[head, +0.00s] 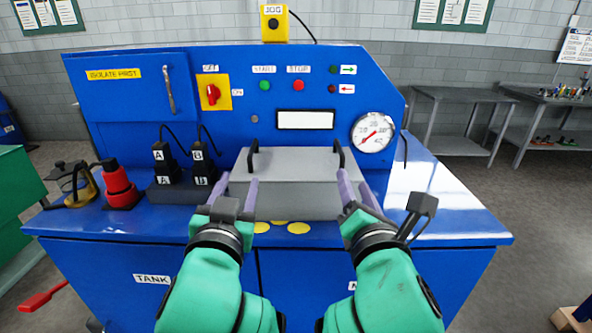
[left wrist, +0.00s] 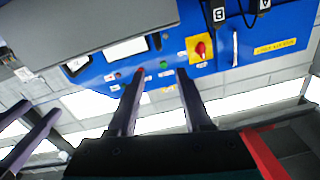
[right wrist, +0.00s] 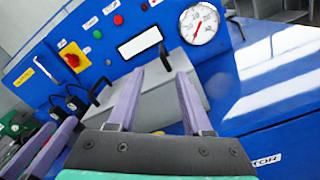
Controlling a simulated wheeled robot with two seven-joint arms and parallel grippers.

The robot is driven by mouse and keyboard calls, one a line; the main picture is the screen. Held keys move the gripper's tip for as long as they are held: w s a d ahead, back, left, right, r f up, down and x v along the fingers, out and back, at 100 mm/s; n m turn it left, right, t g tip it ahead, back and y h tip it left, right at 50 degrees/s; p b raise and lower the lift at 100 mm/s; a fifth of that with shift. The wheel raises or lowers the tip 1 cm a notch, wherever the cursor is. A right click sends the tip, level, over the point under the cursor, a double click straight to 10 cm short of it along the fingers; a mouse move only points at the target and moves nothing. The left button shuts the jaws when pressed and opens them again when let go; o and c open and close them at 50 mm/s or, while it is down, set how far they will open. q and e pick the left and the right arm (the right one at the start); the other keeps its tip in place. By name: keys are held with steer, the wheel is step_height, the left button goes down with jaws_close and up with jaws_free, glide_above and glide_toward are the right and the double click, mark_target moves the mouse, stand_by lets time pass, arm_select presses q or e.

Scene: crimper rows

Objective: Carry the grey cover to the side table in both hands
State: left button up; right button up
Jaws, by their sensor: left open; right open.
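The grey cover (head: 290,200) is a wide box with a sloped top, resting on the blue machine's ledge. It has two upright black handles, a left one (head: 252,156) and a right one (head: 340,157). My left gripper (head: 238,183) is open at the cover's front left, below the left handle. My right gripper (head: 355,183) is open at its front right, near the right handle. Neither holds anything. The cover also shows in the left wrist view (left wrist: 85,28) and, partly behind the fingers, in the right wrist view (right wrist: 155,104). A bare grey table (head: 465,95) stands at the back right.
Another grey table (head: 545,97) at the far right carries small items. A gauge (head: 372,132) is right of the cover. The ledge's right end (head: 440,200) is clear.

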mark_target(252, 148)
arm_select(q)
steer(key=w, duration=1.6)
steer(key=shift+a+f, duration=0.1)
steer(key=shift+f, duration=0.25)
arm_select(e)
steer(key=w, duration=1.5)
steer(key=shift+w+f, duration=0.3)
steer(key=shift+w, duration=0.05)
arm_select(q)
steer(key=shift+s, duration=0.15)
arm_select(e)
steer(key=shift+s, duration=0.1)
arm_select(q)
steer(key=shift+r, duration=0.1)
jaws_close()
arm_select(e)
jaws_close()
